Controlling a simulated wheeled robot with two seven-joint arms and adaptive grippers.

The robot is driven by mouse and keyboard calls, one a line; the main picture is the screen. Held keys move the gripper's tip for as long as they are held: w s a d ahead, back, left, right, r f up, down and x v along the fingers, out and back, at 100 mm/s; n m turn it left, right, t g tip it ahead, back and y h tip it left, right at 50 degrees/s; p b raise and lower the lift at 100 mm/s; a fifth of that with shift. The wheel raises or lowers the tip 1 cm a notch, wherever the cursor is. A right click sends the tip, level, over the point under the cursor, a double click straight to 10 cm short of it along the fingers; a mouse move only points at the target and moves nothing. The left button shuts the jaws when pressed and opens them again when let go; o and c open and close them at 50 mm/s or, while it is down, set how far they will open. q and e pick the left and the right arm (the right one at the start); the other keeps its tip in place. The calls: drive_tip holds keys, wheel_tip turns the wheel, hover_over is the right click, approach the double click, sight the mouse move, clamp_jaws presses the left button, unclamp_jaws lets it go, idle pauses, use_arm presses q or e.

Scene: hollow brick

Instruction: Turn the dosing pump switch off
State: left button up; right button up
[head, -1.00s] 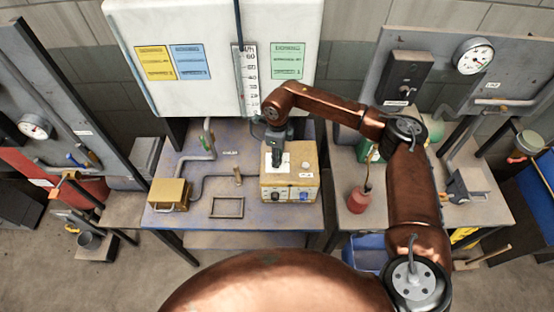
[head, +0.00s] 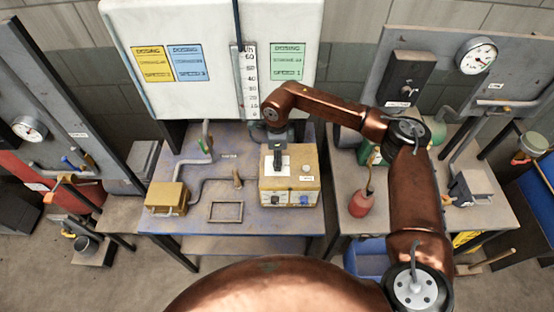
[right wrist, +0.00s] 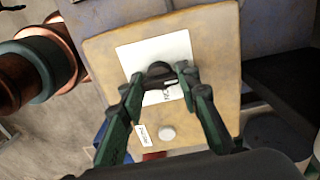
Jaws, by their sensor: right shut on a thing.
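The dosing pump (head: 290,186) is a tan box on the blue-grey bench, with knobs on its front face. Its top, with a white plate (right wrist: 175,52), fills the middle of the right wrist view. My right gripper (head: 278,165) reaches down from behind onto this plate. In the right wrist view its green fingers (right wrist: 160,76) are closed around a small dark part, the switch, over the plate. The fingers hide most of the switch, so its position cannot be read. My left gripper is not in view.
A brass box (head: 166,197) and pipes stand left of the pump. A white panel with a scale (head: 245,80) and coloured posters rises behind. A red flask (head: 361,203) stands on the bench to the right. The bench front has some free room.

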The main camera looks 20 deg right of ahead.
drive_tip(key=o, duration=1.2)
drive_tip(key=shift+c, duration=0.2)
wheel_tip(320, 180, up, 12)
